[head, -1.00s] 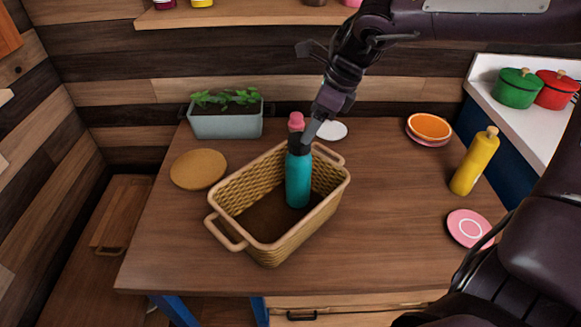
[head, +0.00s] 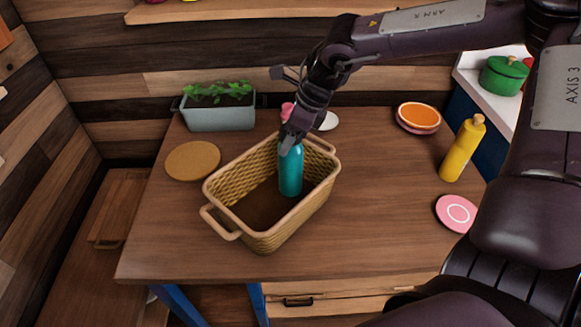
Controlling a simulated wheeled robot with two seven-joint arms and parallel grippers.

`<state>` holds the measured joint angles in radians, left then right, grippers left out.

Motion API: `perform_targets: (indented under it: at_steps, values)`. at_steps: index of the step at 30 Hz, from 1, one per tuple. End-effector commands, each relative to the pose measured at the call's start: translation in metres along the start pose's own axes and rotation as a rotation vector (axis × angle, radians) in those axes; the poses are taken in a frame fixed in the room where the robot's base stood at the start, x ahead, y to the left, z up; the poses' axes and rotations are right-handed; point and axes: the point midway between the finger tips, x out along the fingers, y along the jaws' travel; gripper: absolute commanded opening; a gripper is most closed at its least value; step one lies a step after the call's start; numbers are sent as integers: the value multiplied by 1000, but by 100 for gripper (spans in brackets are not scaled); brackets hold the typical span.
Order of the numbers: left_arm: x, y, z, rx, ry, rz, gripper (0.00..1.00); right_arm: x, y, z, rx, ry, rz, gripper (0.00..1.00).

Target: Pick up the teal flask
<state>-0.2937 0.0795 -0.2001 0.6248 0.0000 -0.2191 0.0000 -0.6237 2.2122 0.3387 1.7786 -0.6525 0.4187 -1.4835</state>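My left gripper is not in view.
The basket stands on the wooden table (head: 365,220). A planter (head: 220,117) and a round cork mat (head: 193,161) lie left of it. A yellow bottle (head: 461,150), an orange bowl (head: 418,116) and a pink plate (head: 457,214) are at the right.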

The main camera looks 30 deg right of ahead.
Motion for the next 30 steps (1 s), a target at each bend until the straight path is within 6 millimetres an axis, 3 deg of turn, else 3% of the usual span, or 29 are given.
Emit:
perform_targets:
  at_steps: [2, 15, 30]
  values:
    - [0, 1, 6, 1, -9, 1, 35, 0, 0, 0, 0, 0, 0, 55]
    - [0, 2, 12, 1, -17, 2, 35, 0, 0, 0, 0, 1, 0, 0]
    - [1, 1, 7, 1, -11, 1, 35, -7, -1, 4, -2, -3, -3, 0]
